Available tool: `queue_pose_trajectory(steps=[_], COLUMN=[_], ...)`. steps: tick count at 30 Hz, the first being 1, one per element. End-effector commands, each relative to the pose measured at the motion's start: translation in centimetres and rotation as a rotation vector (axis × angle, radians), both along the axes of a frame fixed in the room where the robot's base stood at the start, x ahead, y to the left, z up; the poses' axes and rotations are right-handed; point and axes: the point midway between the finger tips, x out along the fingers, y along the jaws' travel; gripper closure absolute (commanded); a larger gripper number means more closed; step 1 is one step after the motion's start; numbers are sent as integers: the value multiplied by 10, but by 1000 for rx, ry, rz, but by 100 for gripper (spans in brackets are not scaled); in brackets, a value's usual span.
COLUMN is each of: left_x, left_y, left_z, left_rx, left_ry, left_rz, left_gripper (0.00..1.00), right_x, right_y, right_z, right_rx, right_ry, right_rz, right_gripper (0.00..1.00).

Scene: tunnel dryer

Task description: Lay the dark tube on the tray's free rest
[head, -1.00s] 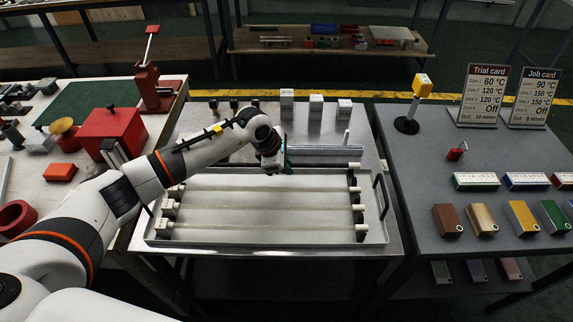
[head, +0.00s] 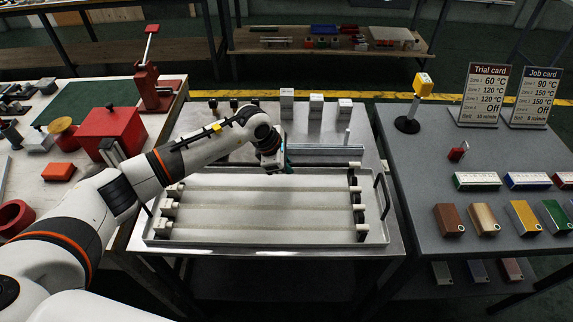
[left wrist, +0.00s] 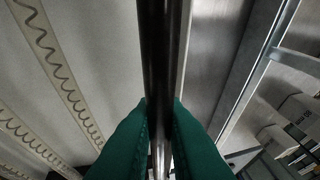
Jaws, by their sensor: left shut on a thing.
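My left gripper (head: 284,168) is over the far side of the shallow metal tray (head: 275,245), with its tips partly hidden by the hand in the head view. In the left wrist view its green fingers (left wrist: 160,135) are shut on the dark tube (left wrist: 158,50), which runs lengthwise between them. In the head view I cannot make out the tube clearly. Three pale tubes (head: 265,208) lie across the tray between end rests; wavy coils show in the pale tubes in the left wrist view (left wrist: 52,60). A far rest block (head: 354,166) at the tray's right has no pale tube. My right gripper is out of view.
A grey rail (head: 335,150) runs behind the tray, with white blocks (head: 316,106) farther back. A red box (head: 108,133) stands on the left bench. The right table holds colored blocks (head: 480,218) and a yellow-topped post (head: 420,88).

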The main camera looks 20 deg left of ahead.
Motion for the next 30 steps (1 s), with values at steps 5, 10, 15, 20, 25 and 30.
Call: queue_pose_trajectory(steps=[5, 10, 15, 20, 25, 30], left_x=[0, 0, 0, 0, 0, 0], left_y=[0, 0, 0, 0, 0, 0], left_z=[0, -3, -7, -11, -16, -20], left_rx=[0, 0, 0, 1, 1, 1], left_ry=[-1, 0, 0, 0, 0, -1], left_rz=[0, -1, -1, 0, 0, 1], left_gripper=[100, 100, 100, 100, 100, 100], right_x=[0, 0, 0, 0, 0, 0], right_y=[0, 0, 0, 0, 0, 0], right_z=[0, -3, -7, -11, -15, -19], right_rx=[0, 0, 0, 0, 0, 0], right_ry=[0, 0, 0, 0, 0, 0], right_rz=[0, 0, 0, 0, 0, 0], right_gripper=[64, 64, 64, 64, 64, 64])
